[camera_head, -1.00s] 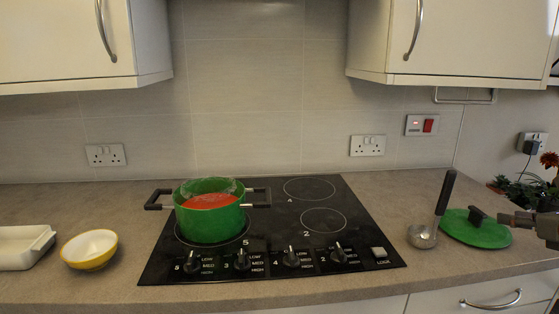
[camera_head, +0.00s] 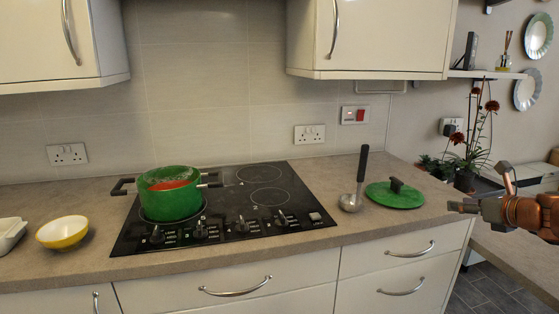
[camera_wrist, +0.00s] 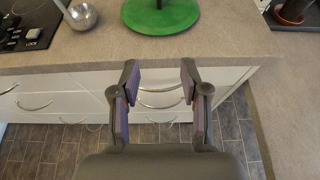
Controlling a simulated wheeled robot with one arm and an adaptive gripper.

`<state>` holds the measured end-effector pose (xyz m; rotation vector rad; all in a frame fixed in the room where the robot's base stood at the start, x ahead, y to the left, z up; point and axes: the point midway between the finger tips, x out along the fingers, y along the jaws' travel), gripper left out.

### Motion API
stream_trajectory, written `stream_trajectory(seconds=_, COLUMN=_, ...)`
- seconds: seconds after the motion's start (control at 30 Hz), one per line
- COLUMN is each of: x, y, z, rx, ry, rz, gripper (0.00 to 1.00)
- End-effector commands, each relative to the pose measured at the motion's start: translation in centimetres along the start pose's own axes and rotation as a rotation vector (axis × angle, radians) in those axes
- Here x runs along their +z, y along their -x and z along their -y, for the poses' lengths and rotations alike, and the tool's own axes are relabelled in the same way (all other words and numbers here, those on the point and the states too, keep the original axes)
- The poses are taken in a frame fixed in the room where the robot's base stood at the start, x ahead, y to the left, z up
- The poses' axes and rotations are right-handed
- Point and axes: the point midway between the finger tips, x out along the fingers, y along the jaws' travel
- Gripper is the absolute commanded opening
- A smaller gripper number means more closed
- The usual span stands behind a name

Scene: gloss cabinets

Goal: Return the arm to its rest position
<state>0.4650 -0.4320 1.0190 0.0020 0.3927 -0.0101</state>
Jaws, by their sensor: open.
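My gripper (camera_head: 462,207) is at the right of the head view, in front of the counter's right end and to the right of the green lid. In the wrist view my gripper (camera_wrist: 160,80) shows two spread fingers with nothing between them. The fingers point toward the counter edge, with drawer fronts and floor seen beyond and below them. The green lid (camera_head: 382,198) lies flat on the counter with its dark knob up, apart from my gripper. It also shows in the wrist view (camera_wrist: 178,18).
A green pot (camera_head: 172,203) with red contents stands on the black hob (camera_head: 135,239). A yellow-white bowl (camera_head: 62,245) is at left. Potted red flowers (camera_head: 475,135) stand at the right. Drawers (camera_head: 240,291) line the counter front.

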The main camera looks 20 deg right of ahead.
Motion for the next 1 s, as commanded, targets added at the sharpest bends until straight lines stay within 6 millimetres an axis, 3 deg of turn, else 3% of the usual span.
stream_trajectory(seconds=0.27, x=0.0, y=-1.4, z=-4.3, rx=0.08, ry=0.132, rz=-0.043, gripper=0.45)
stream_trajectory(seconds=0.57, x=-0.7, y=-3.7, z=-12.7, rx=0.247, ry=0.363, rz=-0.106, gripper=0.45)
stream_trajectory(seconds=0.67, x=-1.2, y=-4.3, z=-17.1, rx=0.337, ry=0.494, rz=-0.131, gripper=0.45)
stream_trajectory(seconds=0.8, x=-3.4, y=-4.4, z=-25.2, rx=0.52, ry=0.749, rz=-0.172, gripper=0.45)
stream_trajectory(seconds=1.0, x=-8.4, y=-1.5, z=-36.1, rx=0.832, ry=1.173, rz=-0.2, gripper=0.45)
